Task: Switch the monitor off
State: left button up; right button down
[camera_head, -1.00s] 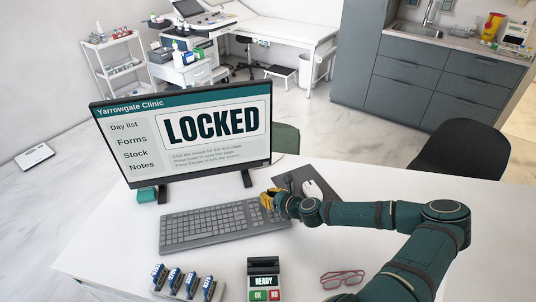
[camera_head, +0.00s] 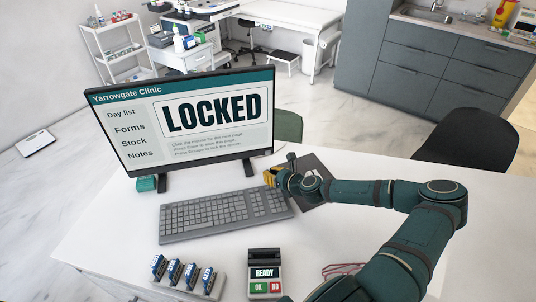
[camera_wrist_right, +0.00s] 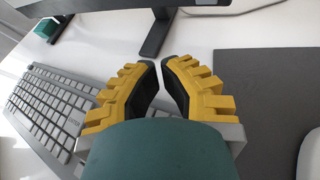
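The monitor (camera_head: 180,125) stands on the white desk, its screen lit and showing the word LOCKED. No power button can be made out clearly. My right gripper (camera_head: 268,176) has yellow fingers and is in front of the monitor's lower right corner, by the keyboard's right end. In the right wrist view its fingertips (camera_wrist_right: 161,64) nearly meet, with nothing between them. My left gripper is not in view.
The keyboard (camera_head: 222,212) lies before the monitor. A dark mat (camera_head: 318,172) lies to its right; the mouse (camera_wrist_right: 311,158) is partly visible in the wrist view. A card terminal (camera_head: 265,272), a rack of blue stamps (camera_head: 188,278) and red glasses (camera_head: 340,268) are near the front.

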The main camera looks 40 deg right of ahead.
jog(key=shift+w+d+b, duration=0.25)
jog(key=shift+w+d, duration=0.2)
jog(key=shift+w, duration=0.5)
jog(key=shift+w+d+b, duration=0.3)
jog(key=shift+w+d, duration=0.15)
jog(key=shift+w, duration=0.5)
jog(key=shift+w+d+b, duration=0.25)
jog(key=shift+w+d, duration=0.2)
jog(key=shift+w, duration=0.5)
jog(key=shift+w, duration=0.1)
jog(key=shift+w+d, duration=0.15)
jog(key=shift+w, duration=0.1)
jog(key=shift+w+d, duration=0.2)
jog(key=shift+w, duration=0.15)
jog(key=shift+s+a, duration=0.1)
jog(key=shift+s, duration=0.05)
jog(key=shift+s+a, duration=0.25)
jog(key=shift+s, duration=0.35)
jog(key=shift+s+a+p, duration=0.3)
jog(key=shift+s+a, duration=0.05)
jog(key=shift+s, duration=0.4)
jog(key=shift+s+a+p, duration=0.25)
jog(key=shift+s+a, duration=0.15)
jog(key=shift+s, duration=0.35)
jog(key=shift+s+a+p, duration=0.3)
jog(key=shift+s+a, duration=0.05)
jog(key=shift+s, duration=0.4)
